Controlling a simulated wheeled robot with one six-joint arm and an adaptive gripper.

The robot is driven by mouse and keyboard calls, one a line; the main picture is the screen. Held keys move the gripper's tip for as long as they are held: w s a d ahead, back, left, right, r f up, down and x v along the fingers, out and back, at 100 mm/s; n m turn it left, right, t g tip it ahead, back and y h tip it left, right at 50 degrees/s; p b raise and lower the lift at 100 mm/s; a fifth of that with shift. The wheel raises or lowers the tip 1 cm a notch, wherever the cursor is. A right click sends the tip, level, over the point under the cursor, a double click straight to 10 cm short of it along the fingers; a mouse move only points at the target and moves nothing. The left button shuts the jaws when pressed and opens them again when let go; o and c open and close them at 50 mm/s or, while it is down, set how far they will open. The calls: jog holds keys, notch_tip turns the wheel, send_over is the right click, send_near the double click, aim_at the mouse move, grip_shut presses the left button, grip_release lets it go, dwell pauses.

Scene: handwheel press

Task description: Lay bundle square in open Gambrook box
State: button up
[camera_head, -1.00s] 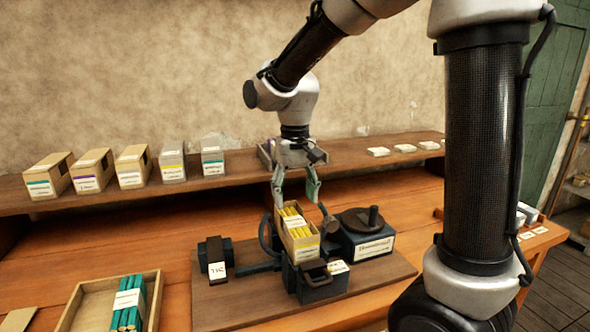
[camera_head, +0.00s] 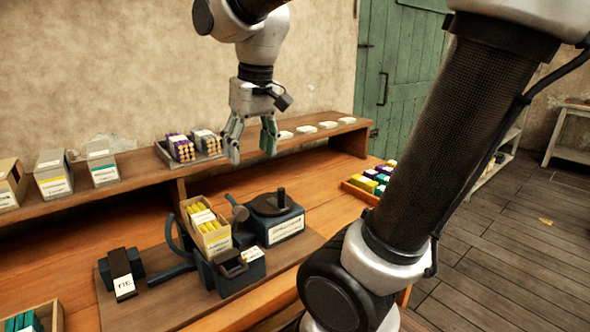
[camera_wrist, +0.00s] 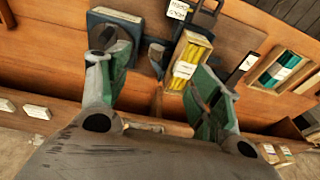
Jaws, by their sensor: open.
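An open box (camera_head: 216,242) stands in the press on the bench, with a yellow bundle (camera_head: 201,217) inside under a white paper band. The box also shows in the wrist view (camera_wrist: 203,44), where the yellow bundle (camera_wrist: 187,62) appears to lie along the box's length. I cannot read the box's label. My gripper (camera_head: 252,158) is open and empty, raised above and behind the press and apart from the box. In the wrist view its two green-padded fingers (camera_wrist: 160,90) are spread wide with nothing between them.
The press's handwheel block (camera_head: 274,218) stands right of the box. A teal bundle (camera_head: 22,322) sits in a tray at front left.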

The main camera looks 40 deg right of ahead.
jog(key=s+d+f+t, duration=0.1)
jog(key=s+d+f, duration=0.1)
jog(key=s, duration=0.3)
jog(key=s+d+f+t, duration=0.1)
jog(key=s+d, duration=0.2)
jog(key=s, duration=0.2)
jog(key=shift+d+f, duration=0.25)
jog(key=shift+f, duration=0.15)
